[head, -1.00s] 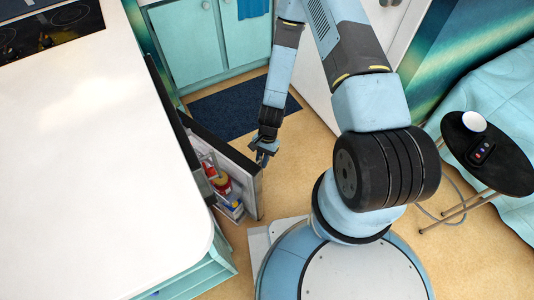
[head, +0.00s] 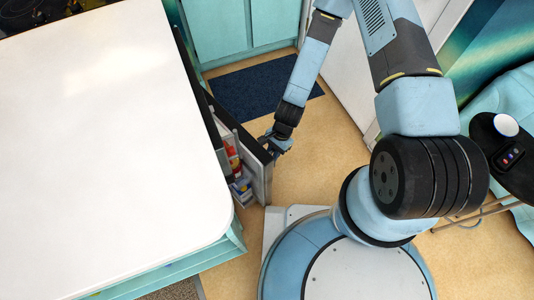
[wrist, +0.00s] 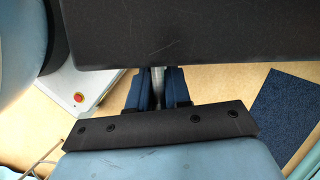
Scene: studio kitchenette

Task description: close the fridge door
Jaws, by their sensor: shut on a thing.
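The fridge door (head: 262,182) stands partly open beside the white counter. Its inner side faces the counter and carries shelves with red, yellow and white items (head: 232,155). My gripper (head: 276,145) is at the outer side of the door, near its free edge. In the wrist view the dark door panel (wrist: 190,32) fills the top. My gripper's two blue fingers (wrist: 158,92) are shut on a grey metal bar, the door handle (wrist: 158,76). The fridge's inside is hidden below the counter.
The white counter (head: 100,140) fills the left side. A dark blue mat (head: 250,95) lies on the floor beyond the door, before teal cabinets (head: 225,30). A black side table (head: 510,175) stands at the right. Some floor between door and mat is clear.

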